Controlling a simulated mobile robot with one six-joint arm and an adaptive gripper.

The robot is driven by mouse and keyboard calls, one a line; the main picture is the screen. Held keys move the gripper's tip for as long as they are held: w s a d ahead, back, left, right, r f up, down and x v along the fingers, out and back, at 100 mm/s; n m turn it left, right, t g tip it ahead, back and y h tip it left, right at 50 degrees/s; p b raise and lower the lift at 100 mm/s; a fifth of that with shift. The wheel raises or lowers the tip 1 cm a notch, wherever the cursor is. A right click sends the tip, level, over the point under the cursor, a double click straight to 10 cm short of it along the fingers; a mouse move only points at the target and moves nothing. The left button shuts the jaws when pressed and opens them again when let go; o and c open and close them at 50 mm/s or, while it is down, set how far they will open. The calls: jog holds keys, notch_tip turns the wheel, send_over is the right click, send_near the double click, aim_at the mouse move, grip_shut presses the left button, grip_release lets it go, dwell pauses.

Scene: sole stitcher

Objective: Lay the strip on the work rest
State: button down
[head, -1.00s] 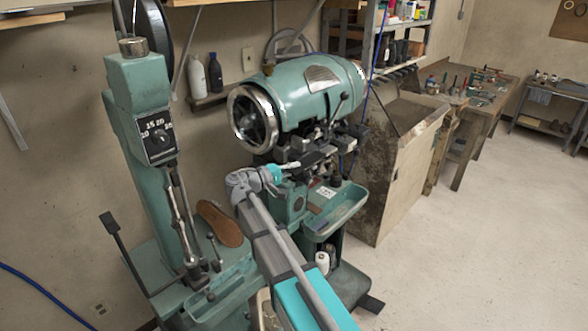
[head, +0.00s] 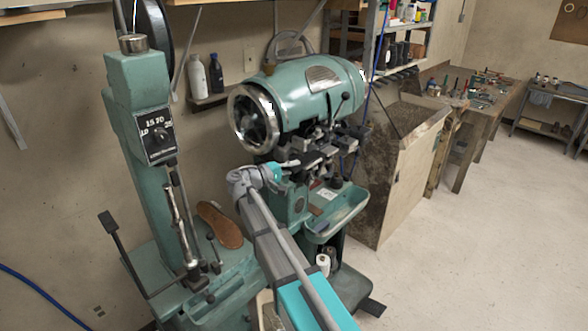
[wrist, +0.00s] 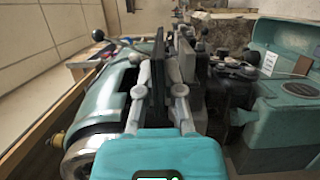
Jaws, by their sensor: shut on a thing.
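My gripper (head: 291,164) reaches into the works below the green drum-shaped head of the stitcher. In the wrist view its two grey fingers with dark tips (wrist: 172,68) stand close together, shut on a thin thing that I take to be the strip. The strip itself is almost wholly hidden between the tips, so its shape and tilt cannot be told. The dark metal works (wrist: 226,85) lie just right of the fingers in the wrist view. I cannot make out which part is the work rest, or whether the strip touches it.
The stitcher's green head (head: 310,93) is close above and behind my gripper. A green tray (head: 340,211) juts out below right. A green column (head: 140,130) stands left, with a brown sole (head: 220,225) beside it. Open floor lies at the right.

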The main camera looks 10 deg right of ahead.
jog(key=shift+w+d+f, duration=0.1)
jog(key=shift+w+f, duration=0.2)
jog(key=shift+w, duration=0.3)
jog(key=shift+w+d+f+b, duration=0.65)
jog(key=shift+w+d+b, duration=0.1)
jog(key=shift+d+b, duration=0.25)
jog(key=c, duration=0.9)
grip_release()
jog(key=shift+w+d, duration=0.1)
jog(key=shift+w+d+f, duration=0.1)
jog(key=shift+a, duration=0.2)
jog(key=shift+s+a, duration=0.4)
jog(key=shift+s+a, duration=0.35)
jog(key=shift+a, duration=0.1)
